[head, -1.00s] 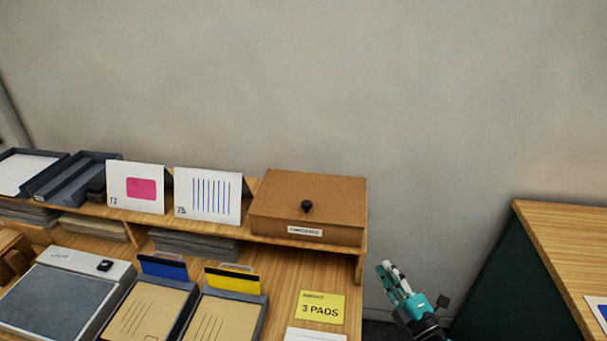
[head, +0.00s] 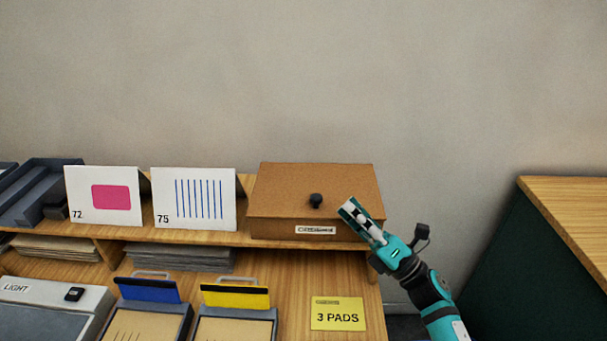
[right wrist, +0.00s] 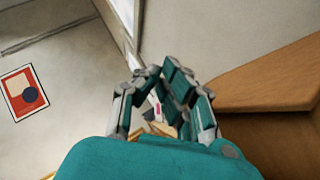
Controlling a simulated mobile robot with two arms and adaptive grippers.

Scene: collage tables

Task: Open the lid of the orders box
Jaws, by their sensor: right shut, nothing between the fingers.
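The orders box (head: 270,229) is a brown box on the raised shelf, with a small label on its front; its wording is too small to read surely. Its lid (head: 300,178) is down. A dark round knob (head: 315,201) sits near the lid's front edge. My right gripper (head: 350,208) is shut and empty, in front of the box's right part, with its fingertips a little right of the knob and apart from it. It also shows in the right wrist view (right wrist: 155,76), where a brown surface fills the right side. My left gripper is not in view.
Two standing cards, a pink-patch card (head: 110,197) and a blue-striped card (head: 193,199), stand left of the box. A yellow note (head: 338,314) lies on the lower tabletop. Another wooden table (head: 575,205) is at the right. The wall behind the box is bare.

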